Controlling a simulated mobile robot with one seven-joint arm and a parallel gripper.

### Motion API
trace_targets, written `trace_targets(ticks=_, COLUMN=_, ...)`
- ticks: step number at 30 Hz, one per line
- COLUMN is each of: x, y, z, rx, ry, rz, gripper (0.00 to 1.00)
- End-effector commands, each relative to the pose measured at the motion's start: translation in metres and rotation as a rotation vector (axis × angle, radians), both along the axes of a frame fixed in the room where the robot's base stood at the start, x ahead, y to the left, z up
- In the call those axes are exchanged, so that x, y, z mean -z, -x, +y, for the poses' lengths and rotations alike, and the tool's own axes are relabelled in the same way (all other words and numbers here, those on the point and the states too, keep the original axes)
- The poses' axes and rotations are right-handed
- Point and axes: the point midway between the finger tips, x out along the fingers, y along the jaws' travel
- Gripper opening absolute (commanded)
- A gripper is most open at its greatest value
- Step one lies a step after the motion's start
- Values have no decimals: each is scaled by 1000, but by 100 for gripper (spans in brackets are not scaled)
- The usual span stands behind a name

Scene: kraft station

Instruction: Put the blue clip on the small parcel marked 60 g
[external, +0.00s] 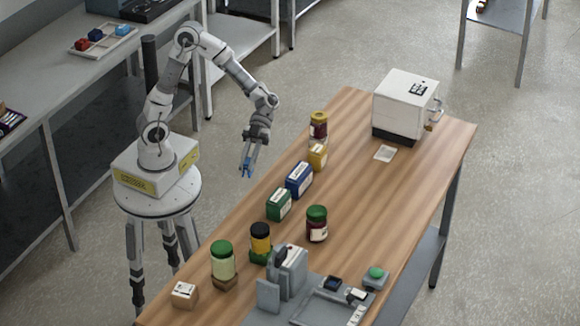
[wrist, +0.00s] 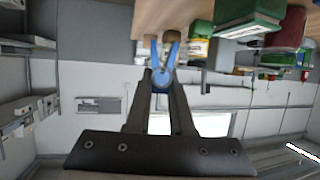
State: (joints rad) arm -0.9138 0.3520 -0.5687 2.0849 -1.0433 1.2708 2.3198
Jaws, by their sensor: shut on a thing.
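My gripper (external: 247,166) is shut on the blue clip (external: 246,171), in the air beyond the left long edge of the wooden table. In the wrist view the blue clip (wrist: 163,76) sits between the fingertips, its two prongs pointing away from me. A small cardboard parcel (external: 184,294) with a white label lies at the near left corner of the table in the external view, well apart from my gripper. Its marking is too small to read, so I cannot confirm 60 g.
A grey device (external: 289,272) stands near the front. A white machine (external: 404,105) stands at the far end. Floor lies below my gripper.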

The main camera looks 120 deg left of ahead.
Motion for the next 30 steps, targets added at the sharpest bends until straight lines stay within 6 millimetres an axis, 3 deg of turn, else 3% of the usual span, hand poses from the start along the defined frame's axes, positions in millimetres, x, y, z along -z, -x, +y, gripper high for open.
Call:
trace_targets(ticks=5, x=-23, y=-10, z=-8, rx=-99, ry=-5, rz=-5, gripper=0)
trace_targets(ticks=15, x=-80, y=-37, z=-35, rx=-456, ry=-8, rz=-4, gripper=0)
trace_targets(ticks=30, x=-116, y=-59, z=-71, rx=-1036, ry=-3, rz=-7, gripper=0)
